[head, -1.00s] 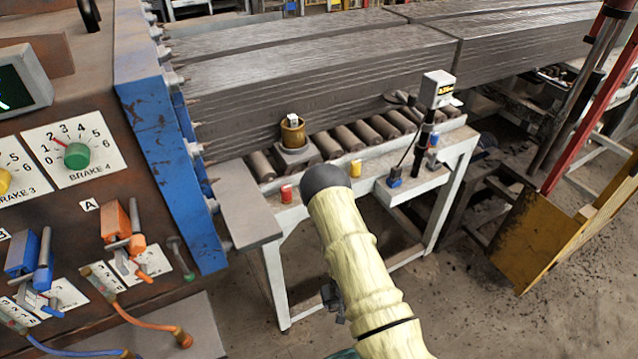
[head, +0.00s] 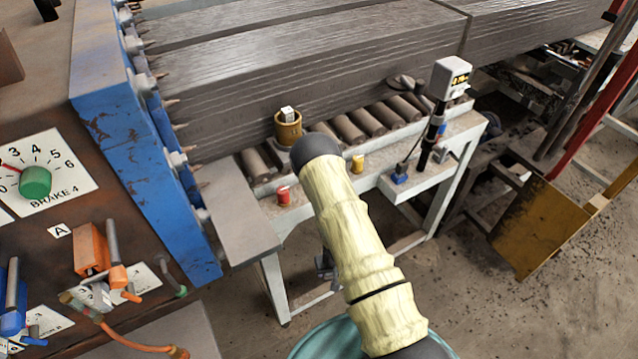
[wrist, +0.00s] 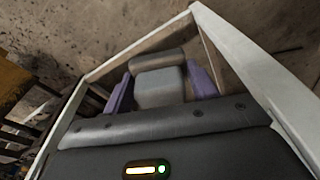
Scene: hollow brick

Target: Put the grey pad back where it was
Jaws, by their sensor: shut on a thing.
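In the wrist view, the two purple fingers of my gripper (wrist: 161,92) are shut on the grey pad (wrist: 160,90), a smooth light-grey block between them. A darker brownish rounded piece (wrist: 157,58) shows just beyond the pad; I cannot tell whether it touches it. In the head view, my pale-sleeved arm covers the gripper and the pad. The white frame of the roller table (wrist: 255,75) surrounds the gripper in the wrist view, with floor beyond it.
In the head view, a brass cup (head: 288,132) with a white cube stands by the rollers (head: 347,130), beside the long clay column (head: 300,85). A red piece (head: 284,196), a yellow piece (head: 357,163) and a gauge post (head: 436,120) stand along the table's front rail. A blue press frame (head: 140,160) is left.

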